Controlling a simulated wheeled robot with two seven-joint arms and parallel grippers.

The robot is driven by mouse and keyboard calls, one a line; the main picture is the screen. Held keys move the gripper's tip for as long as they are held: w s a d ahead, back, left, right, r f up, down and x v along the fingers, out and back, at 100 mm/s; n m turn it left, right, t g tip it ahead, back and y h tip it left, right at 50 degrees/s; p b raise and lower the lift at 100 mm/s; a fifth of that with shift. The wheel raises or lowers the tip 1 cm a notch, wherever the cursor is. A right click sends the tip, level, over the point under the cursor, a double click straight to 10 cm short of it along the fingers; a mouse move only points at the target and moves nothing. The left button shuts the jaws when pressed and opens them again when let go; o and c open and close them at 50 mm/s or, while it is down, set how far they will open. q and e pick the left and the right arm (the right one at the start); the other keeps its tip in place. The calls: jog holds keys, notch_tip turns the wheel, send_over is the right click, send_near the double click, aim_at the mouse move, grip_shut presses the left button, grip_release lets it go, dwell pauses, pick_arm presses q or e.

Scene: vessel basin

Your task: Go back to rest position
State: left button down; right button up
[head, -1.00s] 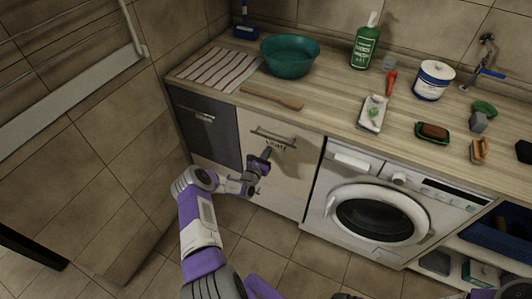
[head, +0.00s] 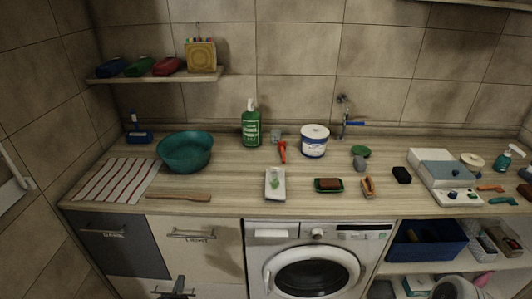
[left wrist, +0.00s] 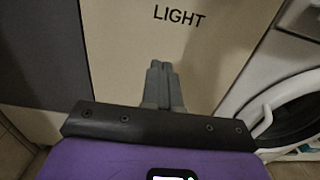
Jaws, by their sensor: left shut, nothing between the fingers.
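My left gripper (head: 177,288) is at the bottom edge of the head view, in front of the light-coloured cabinet door marked LIGHT (head: 212,262). Only its end shows there. In the left wrist view, its two grey fingers (left wrist: 162,68) are together with nothing between them, pointing at the LIGHT door (left wrist: 205,50) just below the lettering. I see no contact with the door or its handle (head: 191,235). I cannot make out my right gripper in either view.
The washing machine (head: 312,235) stands right of the LIGHT door, and a dark drawer (head: 110,235) is left of it. The counter above holds a teal basin (head: 185,153), a striped cloth (head: 115,180), a green bottle (head: 251,128) and several small items. Open shelves (head: 440,267) are at right.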

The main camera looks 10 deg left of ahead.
pick_arm(q)
jog(key=s+d+m+g+h, duration=0.2)
jog(key=d+m+g+h, duration=0.35)
jog(key=d, duration=0.85)
jog(key=s+d+m+g+h, duration=0.25)
jog(key=d+m+h, duration=0.55)
jog(key=d, duration=0.6)
jog(key=s+d+m+g+y, duration=0.3)
jog(key=s+m, duration=0.4)
jog(key=m, duration=0.4)
jog(key=s+d+m+g+y, duration=0.3)
jog(key=s+m+g, duration=0.3)
jog(key=m, duration=0.5)
jog(key=shift+s+d+r, duration=0.15)
jog(key=shift+s+d, duration=0.2)
jog(key=shift+s, duration=0.85)
